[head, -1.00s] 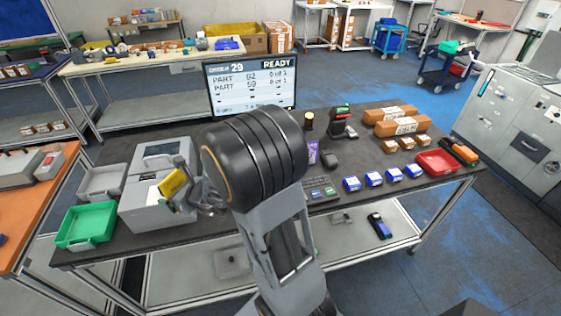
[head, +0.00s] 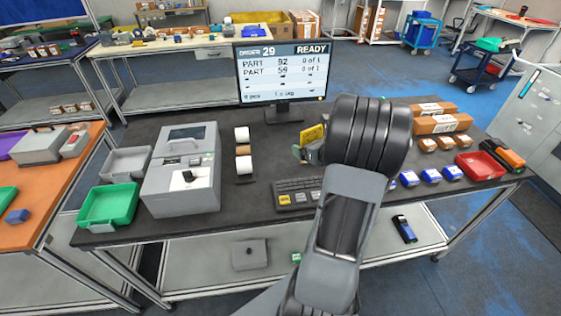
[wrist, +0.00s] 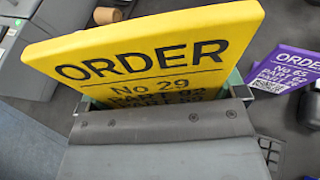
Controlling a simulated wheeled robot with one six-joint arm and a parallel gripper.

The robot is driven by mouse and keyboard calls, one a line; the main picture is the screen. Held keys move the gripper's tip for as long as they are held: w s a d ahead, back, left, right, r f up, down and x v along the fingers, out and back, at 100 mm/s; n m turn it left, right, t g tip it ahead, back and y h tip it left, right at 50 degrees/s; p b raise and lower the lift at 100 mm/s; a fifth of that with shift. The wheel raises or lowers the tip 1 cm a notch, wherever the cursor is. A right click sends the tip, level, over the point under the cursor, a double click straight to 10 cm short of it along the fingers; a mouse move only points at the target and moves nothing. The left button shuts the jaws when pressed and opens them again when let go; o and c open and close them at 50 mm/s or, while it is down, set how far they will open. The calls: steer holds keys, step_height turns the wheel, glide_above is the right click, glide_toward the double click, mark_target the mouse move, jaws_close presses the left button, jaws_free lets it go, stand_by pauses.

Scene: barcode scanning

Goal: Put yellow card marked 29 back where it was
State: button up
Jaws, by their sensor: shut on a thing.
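The yellow card (wrist: 150,55) reads "ORDER No 29" in the wrist view, with part lines below partly hidden by the gripper. My gripper (head: 304,150) is shut on this card. In the head view the yellow card (head: 312,135) is held above the dark table, in front of the monitor and to the left of my wrist. A purple order card (wrist: 290,68), marked No 65, shows at the right of the wrist view; my arm hides that area in the head view.
A monitor (head: 281,73) stands behind the card and shows order 29. A grey printer (head: 183,170), label rolls (head: 243,150) and a keyboard (head: 293,194) are to the left and front. Blue boxes (head: 431,175), brown cartons (head: 441,123) and a red tray (head: 480,166) stand right.

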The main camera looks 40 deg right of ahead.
steer(key=w+a+f+p, duration=0.1)
steer(key=w+a+f, duration=0.15)
steer(key=w, duration=0.45)
steer(key=p, duration=0.1)
glide_above(281, 163)
steer(key=s, duration=0.1)
step_height(281, 163, down, 5)
steer(key=shift+d+f, duration=0.1)
steer(key=shift+w+f, duration=0.45)
steer(key=shift+f, duration=0.15)
steer(key=shift+w+f+p, duration=0.2)
steer(key=shift+f+p, duration=0.15)
steer(key=shift+f, duration=1.4)
steer(key=shift+f, duration=0.15)
steer(key=o, duration=0.5)
steer(key=shift+b, duration=0.3)
steer(key=shift+c, duration=0.2)
steer(key=shift+o, duration=0.8)
